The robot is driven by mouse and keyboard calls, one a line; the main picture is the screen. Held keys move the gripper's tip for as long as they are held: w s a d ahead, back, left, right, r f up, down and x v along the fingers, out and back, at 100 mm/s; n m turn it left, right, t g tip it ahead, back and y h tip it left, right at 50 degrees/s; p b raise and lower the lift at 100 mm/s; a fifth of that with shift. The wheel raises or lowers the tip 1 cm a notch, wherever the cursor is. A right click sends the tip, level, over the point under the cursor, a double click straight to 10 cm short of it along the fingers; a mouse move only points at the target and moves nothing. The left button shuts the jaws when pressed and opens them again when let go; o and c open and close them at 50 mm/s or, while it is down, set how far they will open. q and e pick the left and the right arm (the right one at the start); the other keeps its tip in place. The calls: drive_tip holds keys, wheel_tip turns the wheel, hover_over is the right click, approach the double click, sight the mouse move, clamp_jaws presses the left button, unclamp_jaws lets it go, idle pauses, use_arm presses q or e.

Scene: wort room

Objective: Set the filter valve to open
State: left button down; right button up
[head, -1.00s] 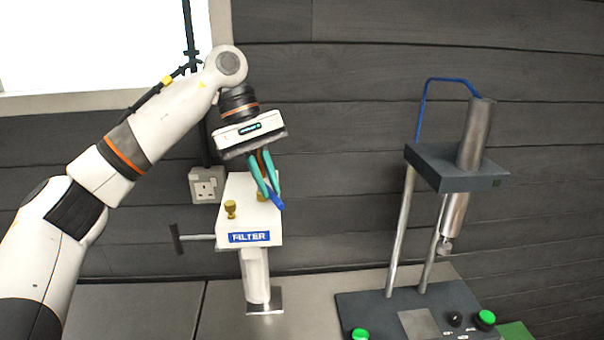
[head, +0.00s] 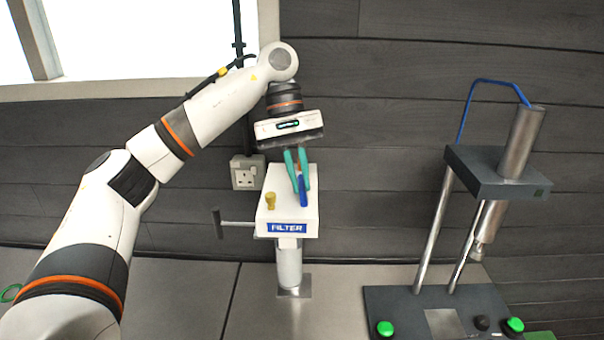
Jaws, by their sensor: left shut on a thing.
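The filter valve is a white box (head: 272,212) on a short post, with a blue FILTER label (head: 287,227) on its front. A blue lever (head: 303,193) stands on its top, pointing toward the front. My left gripper (head: 299,188) comes down from above with teal fingers and is shut on the blue lever. The fingers hide part of the lever and its pivot. A brass knob (head: 270,200) stands on the box top to the left of the lever. My right gripper is not in view.
A dark press stand (head: 497,172) with green buttons (head: 385,328) stands to the right. The bench between them is clear.

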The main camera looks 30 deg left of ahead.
use_arm(q)
drive_tip(key=c, duration=1.5)
unclamp_jaws()
drive_tip(key=shift+r, duration=0.1)
drive_tip(key=p+v, duration=0.4)
drive_tip(key=v, duration=0.8)
drive_tip(key=shift+p, duration=0.3)
